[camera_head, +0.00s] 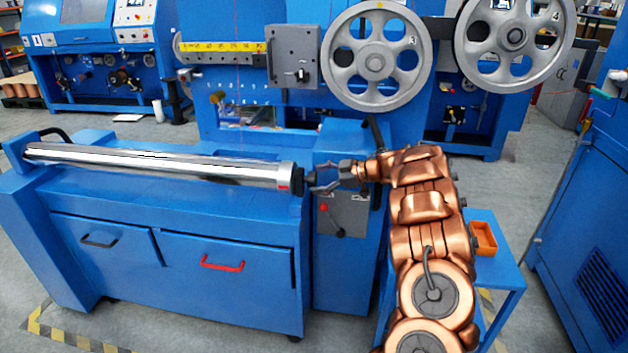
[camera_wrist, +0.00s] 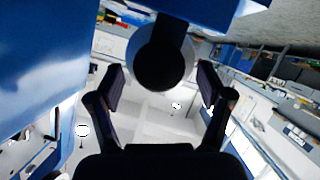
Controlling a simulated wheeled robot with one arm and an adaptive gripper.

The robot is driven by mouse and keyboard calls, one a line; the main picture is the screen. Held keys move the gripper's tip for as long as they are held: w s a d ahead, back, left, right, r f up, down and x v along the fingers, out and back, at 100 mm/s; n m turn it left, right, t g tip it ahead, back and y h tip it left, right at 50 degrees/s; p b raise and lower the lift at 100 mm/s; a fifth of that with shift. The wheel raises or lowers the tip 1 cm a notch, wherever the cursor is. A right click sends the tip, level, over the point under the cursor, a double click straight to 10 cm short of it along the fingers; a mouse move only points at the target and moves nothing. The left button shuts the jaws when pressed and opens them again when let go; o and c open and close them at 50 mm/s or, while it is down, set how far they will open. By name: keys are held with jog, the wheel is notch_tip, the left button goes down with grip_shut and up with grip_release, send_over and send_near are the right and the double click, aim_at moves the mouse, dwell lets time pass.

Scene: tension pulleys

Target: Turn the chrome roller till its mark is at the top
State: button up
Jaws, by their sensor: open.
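The chrome roller (camera_head: 150,162) lies across the top of the blue cabinet, its right end towards my gripper. A small red mark shows low on the front of its pale right end collar (camera_head: 284,187); I see no mark at the top. My gripper (camera_head: 315,179) is open and empty just right of the roller's dark end. In the wrist view the roller's round dark end (camera_wrist: 162,66) is ahead, with a pale rim. My gripper's fingers (camera_wrist: 162,88) are spread to its left and right. I cannot tell whether they touch it.
The blue cabinet (camera_head: 190,220) has a black and a red handle. A grey panel with a red-knobbed lever (camera_head: 326,210) is below my gripper. Large grey pulleys (camera_head: 376,58) stand behind. An orange bin (camera_head: 483,238) is on a blue table at right.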

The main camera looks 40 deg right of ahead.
jog(key=shift+x, duration=1)
jog(key=c, duration=1.2)
